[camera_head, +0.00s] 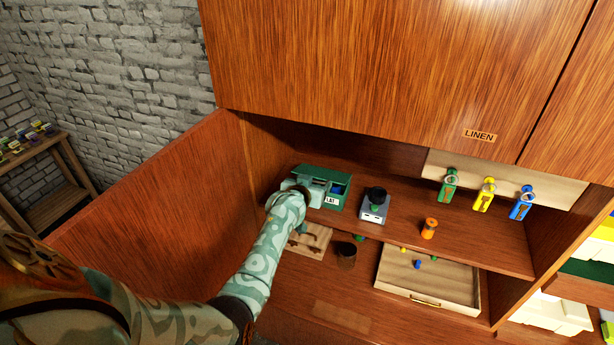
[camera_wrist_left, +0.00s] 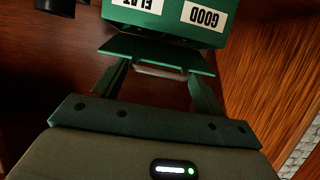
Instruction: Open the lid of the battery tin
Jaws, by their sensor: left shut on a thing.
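The green battery tin (camera_head: 337,204) stands at the left of the shelf, with a white label on its front. Its lid (camera_head: 322,172) seems raised at the back, and something blue shows inside on the right. My left gripper (camera_head: 300,188) is at the tin's left part and hides much of it. In the left wrist view the tin (camera_wrist_left: 170,23) shows upside-down FLAT and GOOD labels. There the left fingers (camera_wrist_left: 158,82) are shut on a pale bar by a green plate, apparently the lid's handle. My right gripper is not in view.
A grey device with a dark cup (camera_head: 374,211) stands right of the tin, then an orange item (camera_head: 429,228). Below are a wooden board (camera_head: 312,240), a brown cup (camera_head: 346,256) and an open drawer (camera_head: 425,292). Green, yellow and blue holders hang behind. The cabinet's side panel (camera_head: 160,215) is at left.

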